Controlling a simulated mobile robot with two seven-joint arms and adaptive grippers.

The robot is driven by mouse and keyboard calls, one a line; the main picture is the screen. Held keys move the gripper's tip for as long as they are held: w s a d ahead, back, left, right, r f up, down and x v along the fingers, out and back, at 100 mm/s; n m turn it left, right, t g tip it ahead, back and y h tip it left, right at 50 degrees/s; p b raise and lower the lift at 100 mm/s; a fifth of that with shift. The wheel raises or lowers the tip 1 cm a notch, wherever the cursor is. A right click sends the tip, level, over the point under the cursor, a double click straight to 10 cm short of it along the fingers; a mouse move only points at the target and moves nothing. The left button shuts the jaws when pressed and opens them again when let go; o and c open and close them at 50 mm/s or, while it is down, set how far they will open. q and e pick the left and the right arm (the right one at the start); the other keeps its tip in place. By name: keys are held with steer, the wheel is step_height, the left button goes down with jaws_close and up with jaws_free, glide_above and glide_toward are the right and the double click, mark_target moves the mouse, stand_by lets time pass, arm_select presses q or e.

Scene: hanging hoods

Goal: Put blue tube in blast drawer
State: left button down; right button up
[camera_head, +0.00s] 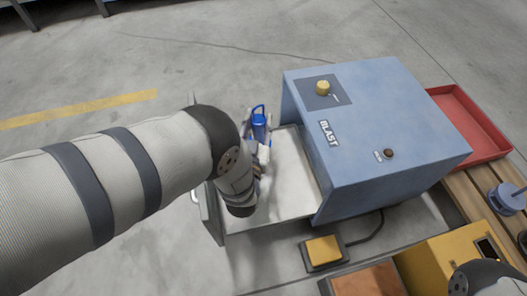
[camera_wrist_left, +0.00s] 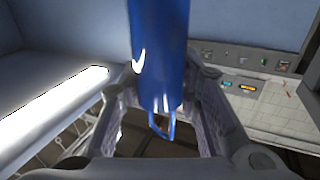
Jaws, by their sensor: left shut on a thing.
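A blue tube (camera_head: 259,121) with a loop at its end is between the fingers of my left gripper (camera_head: 257,142). In the left wrist view, the tube (camera_wrist_left: 158,55) stands between both fingers, its loop hanging below. My left gripper is shut on it, partly hidden behind my wrist in the head view. The blast drawer (camera_head: 285,182) is pulled out to the left of the blue BLAST box (camera_head: 375,125). The tube appears near the drawer's far edge; its height above the drawer is unclear. My right gripper is not in view.
A red tray (camera_head: 470,125) lies behind the box at right. A yellow pedal (camera_head: 323,251) with a cable sits in front of the box. A yellow unit (camera_head: 445,262) is at lower right. My left forearm covers the left side.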

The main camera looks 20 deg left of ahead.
arm_select(q)
step_height(320, 180, down, 8)
steer(key=b, duration=0.4)
steer(key=shift+s, duration=0.15)
steer(key=shift+r, duration=0.2)
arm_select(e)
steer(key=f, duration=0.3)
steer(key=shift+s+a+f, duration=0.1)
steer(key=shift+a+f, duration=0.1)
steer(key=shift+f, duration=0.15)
arm_select(q)
steer(key=c, duration=1.2)
jaws_free()
steer(key=s+p, duration=0.1)
steer(key=s, duration=0.2)
steer(key=s+d+p, duration=0.1)
steer(key=s+p, duration=0.1)
steer(key=s, duration=0.1)
steer(key=shift+s+d+r, duration=0.1)
steer(key=shift+s+d, duration=0.1)
steer(key=shift+s, duration=0.45)
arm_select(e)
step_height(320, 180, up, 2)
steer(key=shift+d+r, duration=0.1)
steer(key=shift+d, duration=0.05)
